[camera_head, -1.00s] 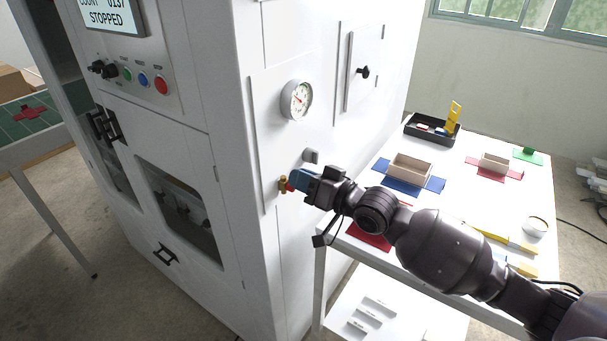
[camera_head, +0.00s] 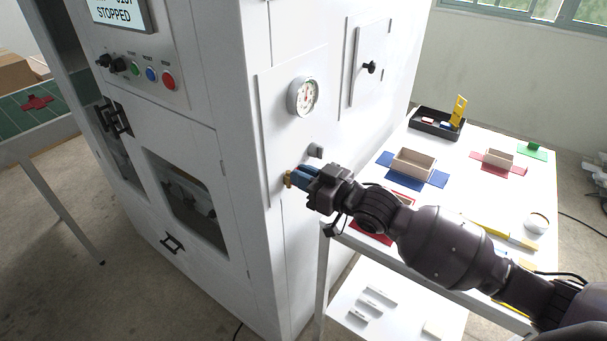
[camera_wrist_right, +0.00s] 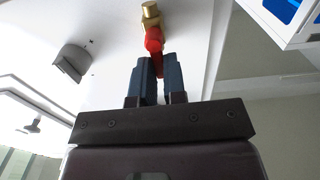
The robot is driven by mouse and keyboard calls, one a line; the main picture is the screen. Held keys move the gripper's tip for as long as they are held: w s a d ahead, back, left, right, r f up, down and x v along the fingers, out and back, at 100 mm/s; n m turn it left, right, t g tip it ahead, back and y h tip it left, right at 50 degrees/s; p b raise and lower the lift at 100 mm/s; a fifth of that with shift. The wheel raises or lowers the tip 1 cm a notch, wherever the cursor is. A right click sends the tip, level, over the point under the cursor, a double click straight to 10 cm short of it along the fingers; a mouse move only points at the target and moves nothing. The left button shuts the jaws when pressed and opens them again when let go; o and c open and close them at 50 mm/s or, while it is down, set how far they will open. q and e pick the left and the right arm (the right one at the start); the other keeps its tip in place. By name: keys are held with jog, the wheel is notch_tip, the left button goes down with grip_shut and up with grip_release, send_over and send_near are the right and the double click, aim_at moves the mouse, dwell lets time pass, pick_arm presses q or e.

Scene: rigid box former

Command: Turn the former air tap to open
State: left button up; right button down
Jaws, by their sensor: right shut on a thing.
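The former air tap shows as a brass fitting (camera_head: 288,180) on the white side panel of the box former, below the round gauge (camera_head: 303,97). In the right wrist view its brass body (camera_wrist_right: 150,15) and red handle (camera_wrist_right: 154,42) stand ahead of my fingers. My right gripper (camera_head: 299,177) is at the tap, its blue fingers shut on the red handle. In the right wrist view the gripper (camera_wrist_right: 157,70) has the handle's lower part between its fingertips. In the head view the fingers hide most of the handle. My left gripper is not in view.
A grey block (camera_head: 316,150) sticks out of the panel just above the gripper. A white table (camera_head: 470,215) with box blanks and a black tray (camera_head: 437,124) stands to the right, close under my right arm. The control panel (camera_head: 140,65) reads STOPPED.

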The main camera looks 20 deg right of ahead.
jog(key=c, duration=1.2)
grip_release()
jog(key=b+v, duration=0.1)
jog(key=v, duration=0.9)
jog(key=shift+s+d+b, duration=0.25)
jog(key=shift+s+b, duration=0.1)
